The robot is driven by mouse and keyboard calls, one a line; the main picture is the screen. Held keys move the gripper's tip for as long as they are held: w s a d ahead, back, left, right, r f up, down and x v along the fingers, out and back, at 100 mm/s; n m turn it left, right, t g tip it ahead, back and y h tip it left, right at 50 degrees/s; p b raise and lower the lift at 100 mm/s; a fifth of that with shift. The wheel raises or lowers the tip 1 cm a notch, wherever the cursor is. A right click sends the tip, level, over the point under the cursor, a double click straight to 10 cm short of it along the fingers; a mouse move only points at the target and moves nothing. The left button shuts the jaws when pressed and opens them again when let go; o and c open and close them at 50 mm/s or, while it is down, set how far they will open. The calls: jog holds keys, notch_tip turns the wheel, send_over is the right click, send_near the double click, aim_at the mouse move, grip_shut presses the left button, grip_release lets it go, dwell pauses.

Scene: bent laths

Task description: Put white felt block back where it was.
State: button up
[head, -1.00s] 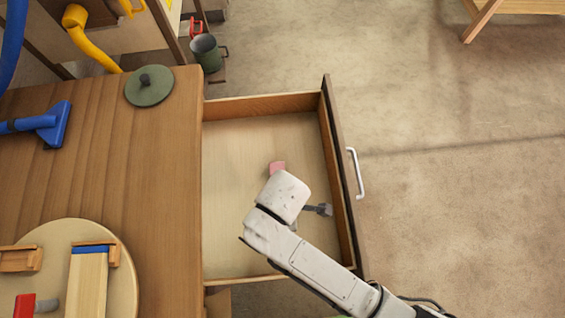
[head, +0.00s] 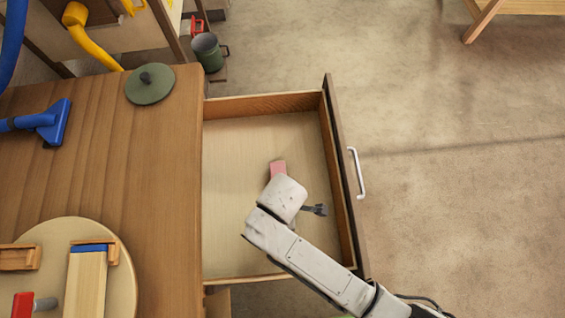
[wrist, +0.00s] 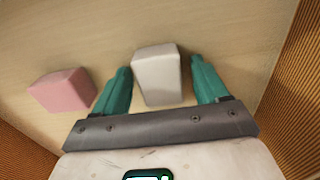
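The white felt block (wrist: 158,75) shows in the wrist view between the two teal fingers of my gripper (wrist: 162,88). The fingers are open, with a gap on each side of the block. The block appears to be on the pale floor of the open drawer (head: 235,150). In the head view my arm covers the block and the fingertips. A pink block (wrist: 62,90) lies to the left of the white one in the wrist view. It also shows in the head view (head: 278,167), just beyond my wrist.
Drawer walls rise close on both sides in the wrist view. The drawer's front has a white handle (head: 357,174). The wooden bench top (head: 150,160) left of the drawer holds a green lid (head: 149,85), a blue tool (head: 55,122) and a round board (head: 122,275).

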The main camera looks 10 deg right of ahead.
jog(key=shift+o, duration=0.2)
notch_tip(320, 180, up, 12)
jog(key=p, duration=0.1)
jog(key=shift+r, duration=0.15)
dwell(0.4)
